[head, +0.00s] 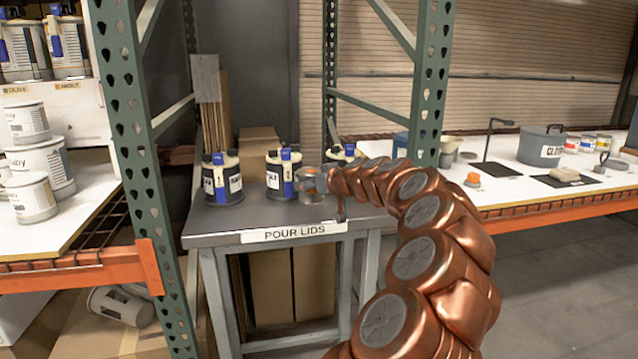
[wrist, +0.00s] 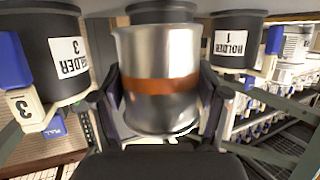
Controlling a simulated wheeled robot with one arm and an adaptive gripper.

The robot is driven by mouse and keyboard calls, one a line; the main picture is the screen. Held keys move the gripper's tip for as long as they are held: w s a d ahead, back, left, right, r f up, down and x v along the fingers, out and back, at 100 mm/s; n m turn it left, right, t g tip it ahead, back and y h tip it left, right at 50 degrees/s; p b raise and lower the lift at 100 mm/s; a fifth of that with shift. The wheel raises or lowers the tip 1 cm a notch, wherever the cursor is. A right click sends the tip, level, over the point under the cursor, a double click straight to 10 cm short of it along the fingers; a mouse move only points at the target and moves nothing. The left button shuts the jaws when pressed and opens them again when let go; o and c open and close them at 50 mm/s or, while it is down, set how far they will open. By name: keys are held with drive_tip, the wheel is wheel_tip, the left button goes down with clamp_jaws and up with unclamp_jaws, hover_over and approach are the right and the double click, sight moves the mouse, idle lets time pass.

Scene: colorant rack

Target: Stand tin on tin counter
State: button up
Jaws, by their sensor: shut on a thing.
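My gripper (wrist: 158,100) is shut on a silver metal tin (wrist: 160,55) with a copper-brown band, one finger on each side. In the head view the tin (head: 313,187) is small and grey, at the end of my copper arm, over or at the pour-lids table's front. I cannot tell whether its base touches anything. My gripper (head: 333,183) is partly hidden there by the arm. No counter in view carries a readable "tin counter" label.
The grey table labelled POUR LIDS (head: 222,226) bears black holders with blue-and-white lids, such as the left one (head: 222,183). Holders marked 3 (wrist: 50,60) and 1 (wrist: 238,42) flank the tin. White tins (head: 30,197) stand on the left counter (head: 85,188). Green rack posts (head: 135,130) rise between.

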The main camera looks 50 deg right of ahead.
sight(312, 194)
drive_tip(key=shift+d+f, duration=0.1)
drive_tip(key=shift+f, duration=1.6)
drive_tip(key=shift+f, duration=0.15)
drive_tip(key=o, duration=1.8)
drive_tip(key=shift+r, duration=0.2)
drive_tip(key=b+v, duration=0.1)
drive_tip(key=v, duration=1.1)
drive_tip(key=shift+s+f, duration=0.1)
